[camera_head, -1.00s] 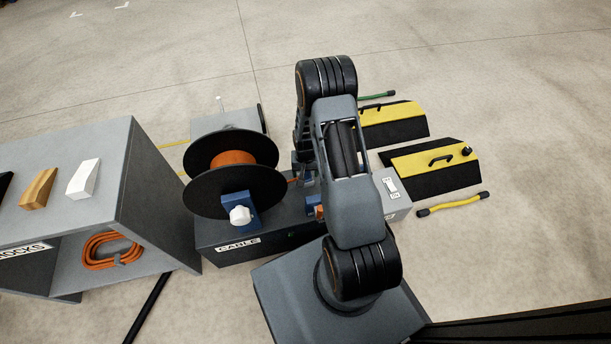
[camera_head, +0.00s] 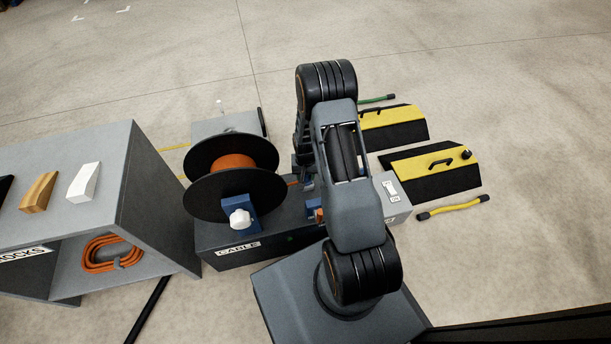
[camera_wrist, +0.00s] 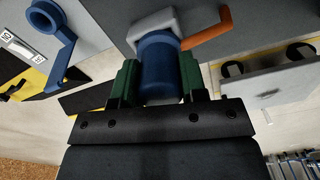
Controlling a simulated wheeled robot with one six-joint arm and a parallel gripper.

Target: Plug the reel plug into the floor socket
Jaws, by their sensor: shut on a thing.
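In the wrist view my gripper (camera_wrist: 158,85) has green fingers closed on both sides of a blue cylindrical plug (camera_wrist: 160,65). A grey block (camera_wrist: 150,25) and an orange cable-like piece (camera_wrist: 207,32) are at its far end; I cannot tell whether they touch it. The cable reel (camera_head: 232,180), with black flanges and orange cable, stands on a dark box labelled CABLE. In the head view my arm hides most of the gripper and the plug. I cannot clearly make out the floor socket; a blue looped part (camera_wrist: 68,45) sits on a grey surface at upper left of the wrist view.
A grey box with a switch (camera_head: 390,190) is right of the reel. Yellow-black ramps (camera_head: 430,170) and a yellow cable piece (camera_head: 453,207) lie farther right. A grey shelf (camera_head: 105,150) with wedges and a coiled orange cable (camera_head: 112,254) stands left. Floor behind is open.

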